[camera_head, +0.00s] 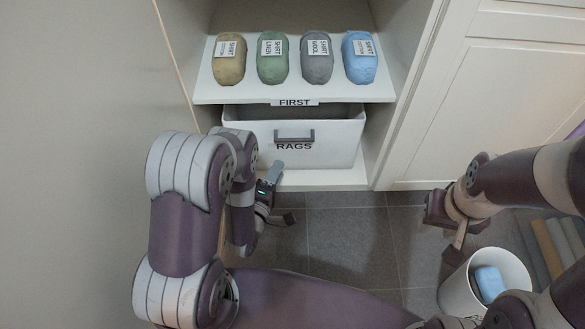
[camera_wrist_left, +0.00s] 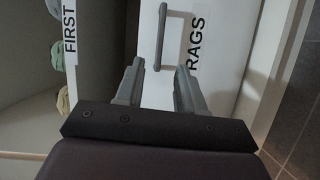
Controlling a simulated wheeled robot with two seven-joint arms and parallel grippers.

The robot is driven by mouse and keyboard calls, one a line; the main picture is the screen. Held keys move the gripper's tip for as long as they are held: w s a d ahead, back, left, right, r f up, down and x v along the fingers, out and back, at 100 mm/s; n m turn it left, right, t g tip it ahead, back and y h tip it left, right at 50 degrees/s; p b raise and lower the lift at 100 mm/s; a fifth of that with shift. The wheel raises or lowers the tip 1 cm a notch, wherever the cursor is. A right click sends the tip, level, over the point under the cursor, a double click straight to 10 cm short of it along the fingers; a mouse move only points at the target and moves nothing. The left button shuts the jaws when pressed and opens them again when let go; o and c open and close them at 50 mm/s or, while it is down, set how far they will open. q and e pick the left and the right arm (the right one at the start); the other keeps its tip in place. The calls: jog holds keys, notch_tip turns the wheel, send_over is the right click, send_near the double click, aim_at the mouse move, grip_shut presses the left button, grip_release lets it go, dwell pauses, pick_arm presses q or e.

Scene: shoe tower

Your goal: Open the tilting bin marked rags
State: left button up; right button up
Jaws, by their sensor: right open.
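The white bin marked RAGS (camera_head: 342,150) sits in the cabinet's lower compartment, under the shelf. A narrow dark strip of its inside shows above its front edge. Its grey bar handle (camera_head: 294,137) is on the front, above the word RAGS. My left gripper (camera_head: 282,193) is open and empty, in front of and below the bin. In the left wrist view its fingers (camera_wrist_left: 160,66) point at the bin front (camera_wrist_left: 213,60), with the handle (camera_wrist_left: 161,38) just beyond the gap, apart from them. My right gripper (camera_head: 447,222) is open at the right, away from the bin.
Several labelled shirt rolls (camera_head: 317,60) lie on the shelf (camera_head: 245,91) marked FIRST, above the bin. A white bucket (camera_head: 458,293) holding a blue item (camera_head: 489,283) stands at lower right. A cabinet door (camera_head: 490,110) stands right of the bin; tiled floor (camera_head: 345,235) lies clear in front.

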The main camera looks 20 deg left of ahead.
pick_arm(q)
jog(key=f, duration=0.1)
jog(key=b, duration=0.6)
send_near(294, 127)
jog(key=w+d+f, duration=0.2)
jog(key=w, duration=0.3)
jog(key=shift+f+n+t, duration=0.1)
jog(key=shift+n+t, duration=0.2)
jog(key=shift+t, duration=0.1)
pick_arm(e)
notch_tip(294, 127, down, 7)
jog(key=shift+r, duration=0.2)
pick_arm(q)
grip_shut()
